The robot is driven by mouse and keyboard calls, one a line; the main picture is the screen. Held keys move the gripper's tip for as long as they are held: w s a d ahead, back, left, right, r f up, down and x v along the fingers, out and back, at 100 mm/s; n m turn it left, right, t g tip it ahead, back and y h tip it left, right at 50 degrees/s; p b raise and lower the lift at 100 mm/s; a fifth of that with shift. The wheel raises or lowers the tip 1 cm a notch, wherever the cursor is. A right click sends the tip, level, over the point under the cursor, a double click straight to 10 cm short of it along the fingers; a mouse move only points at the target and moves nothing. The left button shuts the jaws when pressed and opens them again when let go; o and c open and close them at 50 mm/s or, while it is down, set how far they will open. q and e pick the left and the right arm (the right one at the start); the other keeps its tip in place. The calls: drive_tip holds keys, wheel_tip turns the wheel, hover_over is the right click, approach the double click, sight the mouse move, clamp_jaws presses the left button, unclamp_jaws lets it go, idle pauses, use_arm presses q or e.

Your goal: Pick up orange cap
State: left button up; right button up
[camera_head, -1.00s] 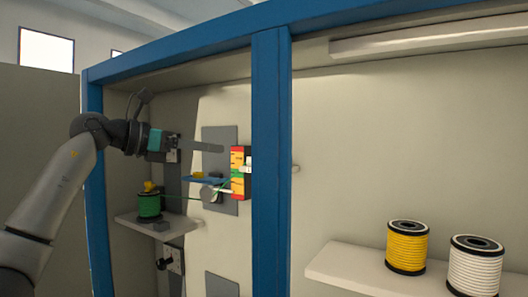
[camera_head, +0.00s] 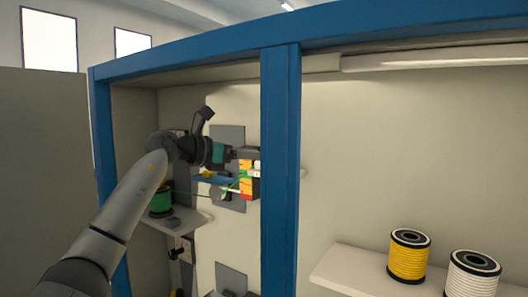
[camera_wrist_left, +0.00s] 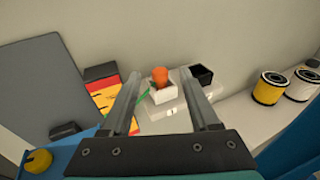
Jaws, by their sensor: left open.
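The orange cap (camera_wrist_left: 160,76) stands in a small white holder (camera_wrist_left: 160,94) in the left wrist view, between and beyond my left gripper's fingers. I cannot pick it out in the head view, where my gripper and the blue post cover that area. My left gripper (camera_head: 253,153) is open, reaching into the cabinet beside the post. Its fingers lie either side of the cap in the wrist picture; I see no clear contact. My right gripper is not in view.
A red and yellow block (camera_wrist_left: 102,97) is close left of the holder, a black-topped holder (camera_wrist_left: 202,75) close right. The blue post (camera_head: 281,170) is near my gripper. Yellow (camera_head: 409,257) and white spools (camera_head: 473,276) stand right.

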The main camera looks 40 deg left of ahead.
use_arm(q)
drive_tip(key=shift+p+x, duration=0.5)
drive_tip(key=shift+x, duration=0.95)
drive_tip(key=shift+r, duration=0.1)
clamp_jaws()
